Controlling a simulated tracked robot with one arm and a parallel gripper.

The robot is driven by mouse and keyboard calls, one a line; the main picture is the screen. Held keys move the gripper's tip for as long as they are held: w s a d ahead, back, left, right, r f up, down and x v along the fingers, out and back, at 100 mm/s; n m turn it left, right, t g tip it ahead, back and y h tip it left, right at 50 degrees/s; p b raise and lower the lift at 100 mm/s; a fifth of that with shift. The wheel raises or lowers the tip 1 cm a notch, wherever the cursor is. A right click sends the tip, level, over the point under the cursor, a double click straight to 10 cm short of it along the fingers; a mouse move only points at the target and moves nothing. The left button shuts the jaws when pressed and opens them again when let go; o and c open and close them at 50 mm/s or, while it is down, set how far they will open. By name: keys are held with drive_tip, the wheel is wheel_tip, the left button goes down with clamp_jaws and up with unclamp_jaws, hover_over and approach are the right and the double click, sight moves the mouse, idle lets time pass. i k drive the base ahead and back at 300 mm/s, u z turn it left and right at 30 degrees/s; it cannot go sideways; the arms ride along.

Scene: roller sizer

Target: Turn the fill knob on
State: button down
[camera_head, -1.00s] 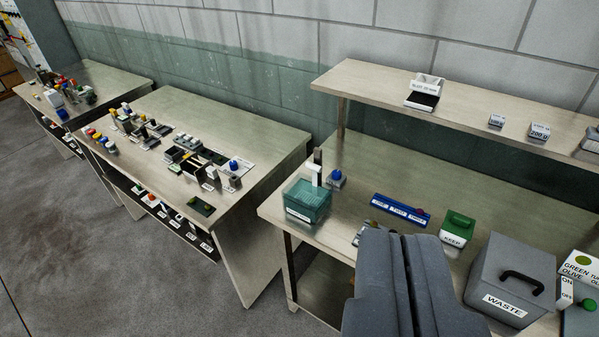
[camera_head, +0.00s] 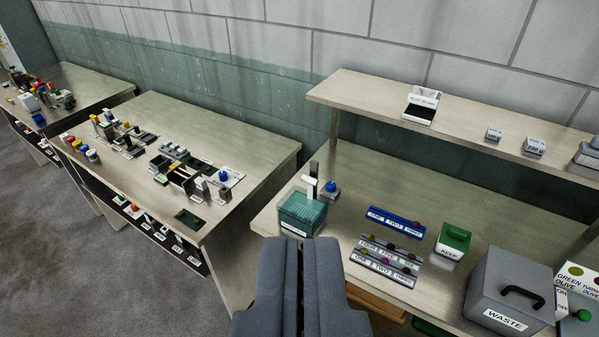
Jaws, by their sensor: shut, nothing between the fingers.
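A blue knob (camera_head: 332,186) sits on a small grey base on the right-hand bench. It stands beside a teal see-through tank (camera_head: 301,215) with a white spout on a dark upright (camera_head: 312,183). I cannot read a fill label on the knob or tell its setting. Another blue knob (camera_head: 222,176) is on the middle bench. My gripper (camera_head: 300,243) is shut and empty, at the bottom middle of the view. In the picture its tips are just below the tank, apart from the knob.
Blue (camera_head: 397,222) and grey (camera_head: 385,262) labelled racks lie right of the tank. A green KEEP box (camera_head: 454,240) and a grey WASTE bin (camera_head: 512,283) stand further right. A shelf (camera_head: 450,125) overhangs the bench's back. Bare bench top shows right of the blue knob.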

sight(331, 186)
drive_tip(key=i, duration=0.9)
drive_tip(key=z, duration=0.05)
